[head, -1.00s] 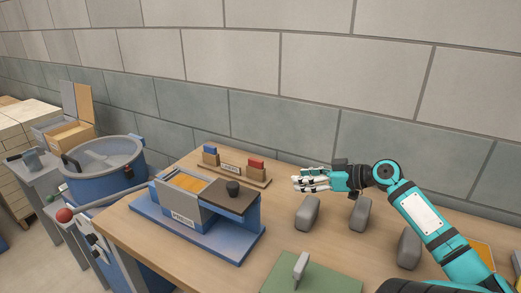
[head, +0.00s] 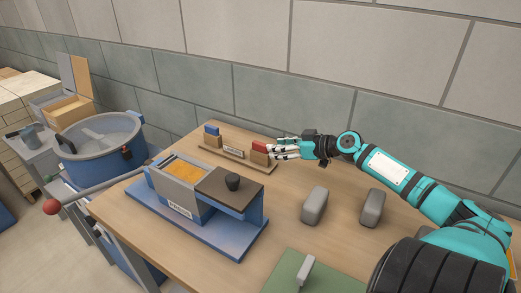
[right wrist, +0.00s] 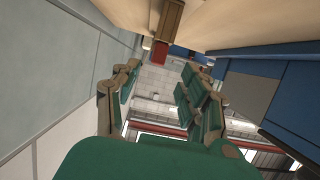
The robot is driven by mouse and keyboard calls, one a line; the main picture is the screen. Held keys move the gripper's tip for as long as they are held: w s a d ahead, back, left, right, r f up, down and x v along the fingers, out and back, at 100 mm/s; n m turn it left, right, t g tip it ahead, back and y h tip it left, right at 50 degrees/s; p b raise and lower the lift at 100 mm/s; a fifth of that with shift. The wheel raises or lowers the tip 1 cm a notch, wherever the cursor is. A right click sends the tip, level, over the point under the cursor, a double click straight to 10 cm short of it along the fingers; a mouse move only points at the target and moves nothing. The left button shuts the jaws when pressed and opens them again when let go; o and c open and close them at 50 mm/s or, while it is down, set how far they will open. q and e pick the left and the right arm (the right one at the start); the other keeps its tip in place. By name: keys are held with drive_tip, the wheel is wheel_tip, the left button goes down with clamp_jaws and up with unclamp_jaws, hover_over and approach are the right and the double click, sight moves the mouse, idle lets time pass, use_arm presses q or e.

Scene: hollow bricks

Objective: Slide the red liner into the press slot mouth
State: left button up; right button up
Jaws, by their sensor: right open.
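The red liner (head: 259,147) sits upright in a wooden holder at the right end of a small rack (head: 232,153) by the wall. My right gripper (head: 279,149) is open and empty, with its fingertips close to the right side of the liner. In the right wrist view the liner (right wrist: 160,53) shows beyond and between the parted fingers (right wrist: 158,98); contact cannot be told. The press (head: 190,203) stands in front of the rack on a blue base, with orange-brown material in its grey box. I cannot make out its slot mouth clearly. My left gripper is not in view.
A blue liner (head: 211,129) sits at the rack's left end. Grey blocks (head: 315,205) stand right of the press, and a green board (head: 308,274) lies at the front. A blue drum (head: 102,150) and a red-knobbed lever (head: 52,207) are at the left.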

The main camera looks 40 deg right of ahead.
sight(262, 144)
drive_tip(key=shift+w+r+p+x, duration=0.15)
drive_tip(key=shift+r+x, duration=0.1)
drive_tip(key=shift+x, duration=0.95)
drive_tip(key=shift+w+r+p+x, duration=0.1)
drive_tip(key=shift+r+p+x, duration=0.1)
drive_tip(key=shift+x, duration=0.95)
drive_tip(key=shift+w+f, duration=0.35)
drive_tip(key=shift+w, duration=0.3)
drive_tip(key=shift+a, duration=0.1)
clamp_jaws()
